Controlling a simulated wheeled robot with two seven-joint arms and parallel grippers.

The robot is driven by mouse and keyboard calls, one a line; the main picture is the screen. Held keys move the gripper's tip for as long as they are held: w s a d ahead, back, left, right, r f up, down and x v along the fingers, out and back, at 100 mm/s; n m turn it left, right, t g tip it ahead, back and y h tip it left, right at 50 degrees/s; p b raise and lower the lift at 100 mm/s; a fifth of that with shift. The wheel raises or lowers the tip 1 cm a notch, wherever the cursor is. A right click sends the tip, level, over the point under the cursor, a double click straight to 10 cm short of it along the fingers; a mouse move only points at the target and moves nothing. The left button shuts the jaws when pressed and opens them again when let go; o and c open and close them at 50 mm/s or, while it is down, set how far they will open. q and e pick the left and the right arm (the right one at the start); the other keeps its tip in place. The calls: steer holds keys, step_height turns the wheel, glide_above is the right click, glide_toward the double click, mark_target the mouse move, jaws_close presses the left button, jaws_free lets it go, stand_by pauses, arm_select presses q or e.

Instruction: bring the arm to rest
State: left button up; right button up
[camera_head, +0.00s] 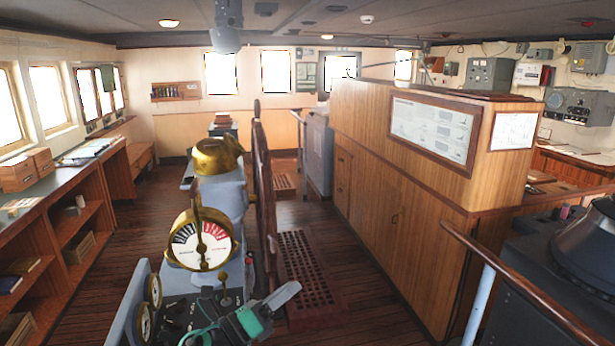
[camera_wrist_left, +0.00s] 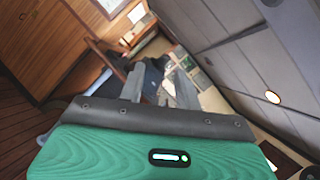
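My left gripper (camera_head: 285,296) is at the bottom middle of the head view, low in front of the brass-faced telegraph. Its green and black body and grey finger point up and to the right. In the left wrist view the two grey fingers (camera_wrist_left: 160,88) stand apart with a gap between them, and I see nothing held. My right gripper and right arm are not in view.
The engine telegraph (camera_head: 202,240) stands close ahead, with the wooden wheel (camera_head: 264,190) beyond it. Left is a shelved counter (camera_head: 75,200). Right are a panelled cabinet (camera_head: 390,200), a handrail (camera_head: 520,285) and a dark console (camera_head: 545,270). Plank floor lies between.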

arm_select(q)
steer(key=s+a+f+n+t+y, duration=0.1)
steer(key=s+a+f+n+y, duration=0.55)
steer(key=n, duration=0.75)
steer(key=s+a+f+n+t+y, duration=0.1)
steer(key=s+a+f+n+y, duration=0.2)
steer(key=a+f+n+y, duration=0.85)
steer(key=s+f+n+g, duration=0.4)
steer(key=s+n+g, duration=0.2)
steer(key=s, duration=0.6)
steer(key=s+f+n+g, duration=0.5)
steer(key=s, duration=0.8)
step_height(320, 180, down, 42)
steer(key=g+b, duration=0.1)
steer(key=b, duration=1)
steer(key=s+a+f+b, duration=0.2)
steer(key=s+f+b, duration=0.2)
steer(key=s+f, duration=0.6)
steer(key=s+a+f+g+b, duration=0.1)
steer(key=s+f+b, duration=0.3)
steer(key=s+f, duration=0.5)
step_height(320, 180, down, 8)
steer(key=shift+s+a+f+g+h, duration=0.25)
steer(key=shift+s+a+g+h, duration=0.05)
steer(key=shift+s+a, duration=0.1)
